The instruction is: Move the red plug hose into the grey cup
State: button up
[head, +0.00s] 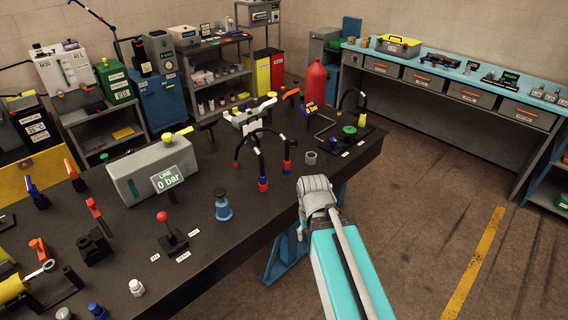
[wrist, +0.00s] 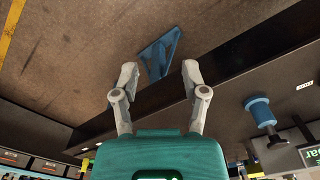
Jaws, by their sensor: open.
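Black hoses arch over the dark bench in the head view. One hose end with a red and blue plug (head: 263,184) hangs near the bench's middle, and a second red and blue plug (head: 287,168) hangs just right of it. I cannot tell which is the red plug hose. The small grey cup (head: 311,158) stands on the bench right of these plugs, near the front edge. My gripper (wrist: 160,78) is open and empty in the wrist view, over the floor beside the bench edge. Its fingers are not clear in the head view. No hose or cup shows in the wrist view.
A blue stepped fitting (head: 223,206) stands on the bench left of the plugs; it also shows in the wrist view (wrist: 262,112). A red-knobbed lever (head: 164,222) and a grey gauge box (head: 150,168) stand further left. The floor right of the bench is clear.

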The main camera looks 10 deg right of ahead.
jog(key=shift+d, duration=0.2)
jog(key=shift+o, duration=0.6)
jog(key=w+d+f+n+t+h+b, duration=0.2)
jog(key=w+d+n+t+h+b, duration=0.15)
jog(key=w+n+b, duration=0.4)
jog(key=w+d+f+n+t+h+b, duration=0.2)
jog(key=w+f+n+t+h+b, duration=0.15)
jog(key=w, duration=0.65)
jog(key=w+a+r+n+t+b, duration=0.1)
jog(key=w+a+n+t+b, duration=0.4)
jog(key=n, duration=0.5)
jog(key=w+a+r+n+t+b, duration=0.1)
jog(key=w+a+n+t+b, duration=0.3)
jog(key=w+n, duration=0.6)
jog(key=shift+w+a+r+n+t+y+b, duration=0.2)
jog(key=shift+a+r+n+t+y+b, duration=0.2)
jog(key=shift+b, duration=0.35)
